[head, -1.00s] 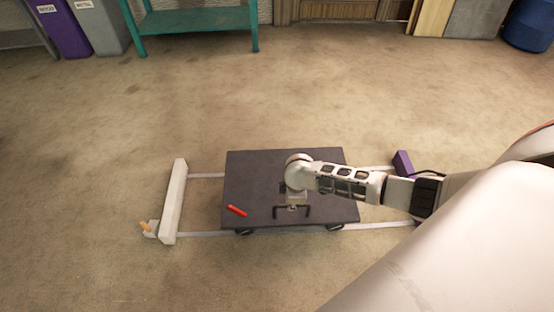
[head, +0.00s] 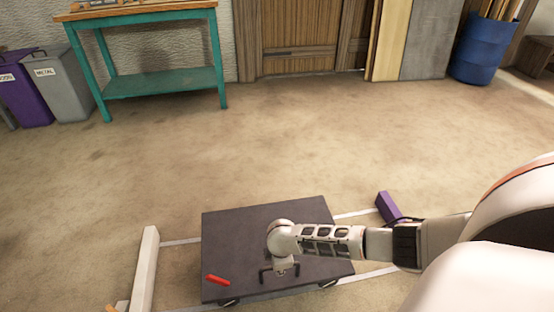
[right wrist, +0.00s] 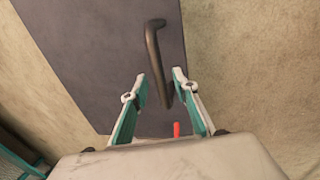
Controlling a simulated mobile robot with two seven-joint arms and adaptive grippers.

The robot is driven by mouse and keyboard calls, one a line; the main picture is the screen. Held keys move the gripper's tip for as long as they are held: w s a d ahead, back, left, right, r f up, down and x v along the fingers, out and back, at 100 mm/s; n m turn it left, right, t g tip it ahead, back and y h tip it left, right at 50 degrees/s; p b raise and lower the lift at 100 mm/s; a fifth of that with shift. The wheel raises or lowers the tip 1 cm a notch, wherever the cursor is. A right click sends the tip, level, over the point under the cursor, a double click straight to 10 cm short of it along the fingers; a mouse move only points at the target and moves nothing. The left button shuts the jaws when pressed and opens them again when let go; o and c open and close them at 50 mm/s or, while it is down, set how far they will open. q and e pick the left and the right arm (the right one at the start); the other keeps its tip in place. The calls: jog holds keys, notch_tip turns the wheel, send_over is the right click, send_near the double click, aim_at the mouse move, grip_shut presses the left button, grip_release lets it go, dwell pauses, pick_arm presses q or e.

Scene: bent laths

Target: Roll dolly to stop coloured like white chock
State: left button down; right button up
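The dark flat dolly (head: 235,235) sits between a white stop bar (head: 146,268) at its left and a purple stop block (head: 388,207) at its right, apart from both. A small pale piece with an orange part (head: 110,308), perhaps the chock, is cut off at the bottom edge beside the white stop. My right gripper (right wrist: 161,73) is over the dolly at its black handle (right wrist: 154,55). Its fingers are apart, one on each side of the handle, with visible gaps; contact cannot be told. My left gripper is not in view.
Pale rails (head: 350,214) run along the floor between the stops. A red stick (head: 217,280) lies on the dolly's deck. A teal bench (head: 165,83), grey bin (head: 70,80) and blue barrel (head: 482,50) stand at the back. The floor between is clear.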

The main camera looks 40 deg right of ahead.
aim_at(211, 278)
grip_shut()
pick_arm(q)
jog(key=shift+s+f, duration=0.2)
